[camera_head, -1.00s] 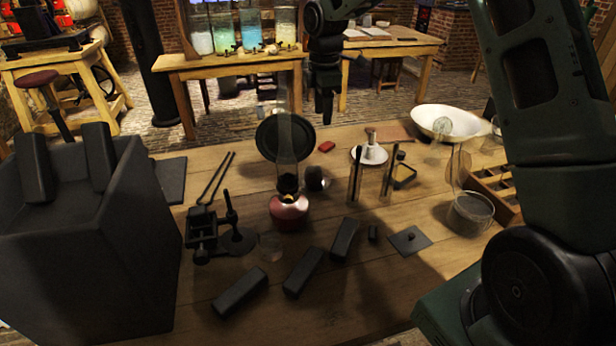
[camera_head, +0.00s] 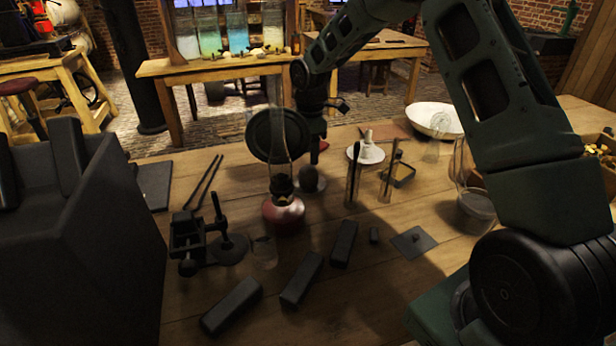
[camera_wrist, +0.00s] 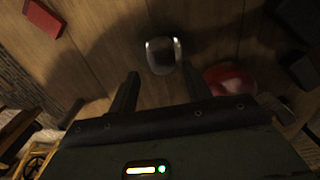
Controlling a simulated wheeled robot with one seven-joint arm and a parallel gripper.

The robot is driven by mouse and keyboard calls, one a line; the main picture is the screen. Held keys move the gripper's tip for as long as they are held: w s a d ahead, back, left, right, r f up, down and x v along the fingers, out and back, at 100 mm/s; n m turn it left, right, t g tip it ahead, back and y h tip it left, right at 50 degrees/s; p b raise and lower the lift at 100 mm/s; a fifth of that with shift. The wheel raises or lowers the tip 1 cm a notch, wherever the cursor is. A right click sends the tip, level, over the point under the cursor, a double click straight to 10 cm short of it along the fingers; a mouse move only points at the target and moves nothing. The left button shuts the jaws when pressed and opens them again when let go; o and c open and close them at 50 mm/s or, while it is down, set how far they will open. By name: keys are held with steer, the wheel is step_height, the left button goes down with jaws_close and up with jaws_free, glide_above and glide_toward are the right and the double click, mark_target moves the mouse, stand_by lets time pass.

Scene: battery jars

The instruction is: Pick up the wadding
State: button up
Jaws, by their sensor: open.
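I cannot single out the wadding for certain. A dark rounded lump (camera_head: 308,179) sits on the table just behind the red-based lamp (camera_head: 283,214), and it may be the wadding. My gripper (camera_head: 315,156) hangs pointing down just above and behind this lump. In the wrist view my gripper (camera_wrist: 160,86) is open, its two fingers apart with nothing between them. A small rounded object with shiny pale edges (camera_wrist: 163,56) lies just beyond the fingertips, roughly centred on the gap. It is probably the same lump; its material is unclear.
The lamp's red base (camera_wrist: 229,79) is close to the right finger, and its tall glass chimney (camera_head: 279,130) stands near my gripper. A round dark disc (camera_head: 272,136) stands behind it. A red block (camera_wrist: 43,19) lies at the wrist view's upper left. A white dish (camera_head: 366,154) stands to the right.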

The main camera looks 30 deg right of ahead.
mark_target(310, 168)
step_height(310, 168, down, 8)
steer(key=shift+s+a+f+p, duration=0.1)
steer(key=shift+a+f+p, duration=0.05)
steer(key=shift+p, duration=0.3)
steer(key=c, duration=0.8)
step_height(310, 168, up, 10)
steer(key=shift+r+b, duration=0.1)
steer(key=shift+b, duration=0.25)
steer(key=shift+o, duration=0.8)
